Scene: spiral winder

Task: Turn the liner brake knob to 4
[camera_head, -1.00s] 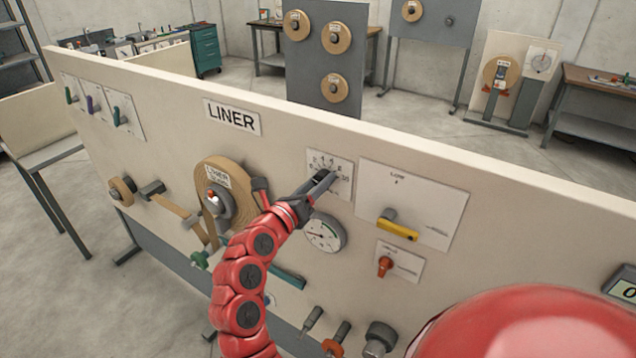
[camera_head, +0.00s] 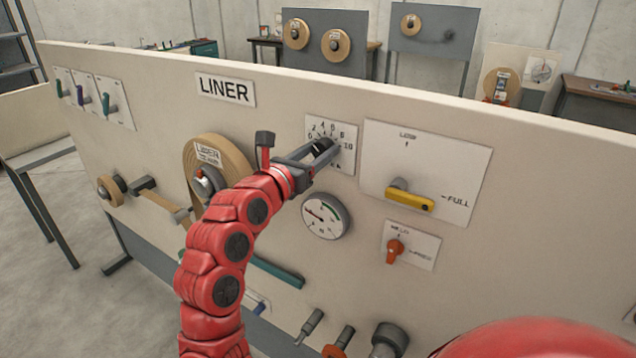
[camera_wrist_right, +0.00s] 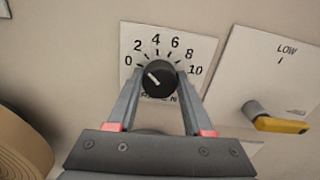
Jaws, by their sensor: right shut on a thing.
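The liner brake knob (camera_wrist_right: 158,78) is a round black knob on a white scale plate (camera_wrist_right: 209,46) marked 0 to 10. In the right wrist view its white line points up and left, toward the low end near 0 and 2. My right gripper (camera_head: 322,150) is shut on the knob, one finger on each side. In the wrist view the gripper (camera_wrist_right: 158,84) has its fingertips at the knob's flanks. In the head view the fingers hide much of the knob and the scale's lower part. My left gripper is not in view.
Below the knob is a round gauge (camera_head: 325,216). To the right are a yellow lever (camera_head: 411,199) on a LOW–FULL plate and an orange knob (camera_head: 396,250). A brown liner roll (camera_head: 213,146) is to the left, close to my right arm.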

